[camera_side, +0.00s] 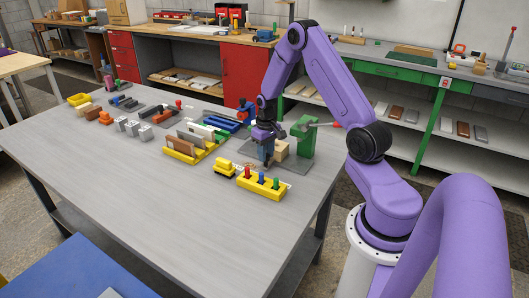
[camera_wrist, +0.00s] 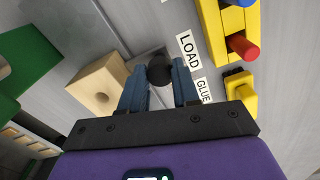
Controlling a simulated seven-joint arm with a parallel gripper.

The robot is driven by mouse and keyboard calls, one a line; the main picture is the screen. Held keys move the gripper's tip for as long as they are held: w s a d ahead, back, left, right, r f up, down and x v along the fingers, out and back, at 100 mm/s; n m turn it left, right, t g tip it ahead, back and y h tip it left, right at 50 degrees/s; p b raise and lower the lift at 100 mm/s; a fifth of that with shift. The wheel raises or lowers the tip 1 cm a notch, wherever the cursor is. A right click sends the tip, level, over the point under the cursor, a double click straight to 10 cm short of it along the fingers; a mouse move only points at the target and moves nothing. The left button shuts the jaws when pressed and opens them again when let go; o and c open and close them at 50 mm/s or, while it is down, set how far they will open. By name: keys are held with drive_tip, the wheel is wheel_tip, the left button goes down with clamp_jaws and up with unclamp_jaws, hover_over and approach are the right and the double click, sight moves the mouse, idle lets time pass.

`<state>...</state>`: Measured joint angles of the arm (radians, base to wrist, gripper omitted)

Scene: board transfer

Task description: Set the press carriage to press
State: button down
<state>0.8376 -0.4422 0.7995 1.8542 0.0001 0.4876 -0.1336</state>
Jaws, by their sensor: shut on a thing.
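The green press (camera_side: 302,138) stands near the right edge of the table; part of it shows at the left in the wrist view (camera_wrist: 28,62). A pale wooden block (camera_wrist: 98,84) with a small hole sits beside it. My gripper (camera_wrist: 160,80) has its blue fingers on both sides of a round black knob (camera_wrist: 159,69), shut on it. The knob appears to belong to the press carriage, whose body is mostly hidden. A "LOAD" label (camera_wrist: 188,50) lies just right of the knob. In the side view my gripper (camera_side: 266,160) points down beside the block (camera_side: 282,149).
A yellow holder (camera_side: 250,187) with red, blue and green pegs stands in front of my gripper. A small yellow item (camera_side: 224,169) is left of it. Yellow racks (camera_side: 180,154) with boards stand further left. The table's front (camera_side: 150,220) is clear.

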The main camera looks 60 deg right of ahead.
drive_tip(key=s, duration=0.9)
drive_tip(key=shift+s, duration=0.2)
drive_tip(key=c, duration=0.8)
unclamp_jaws()
drive_tip(key=shift+s, duration=0.1)
drive_tip(key=shift+w+r, duration=0.2)
drive_tip(key=shift+r, duration=0.3)
wheel_tip(320, 180, up, 16)
drive_tip(key=shift+s+r, duration=0.1)
drive_tip(key=shift+r, duration=0.15)
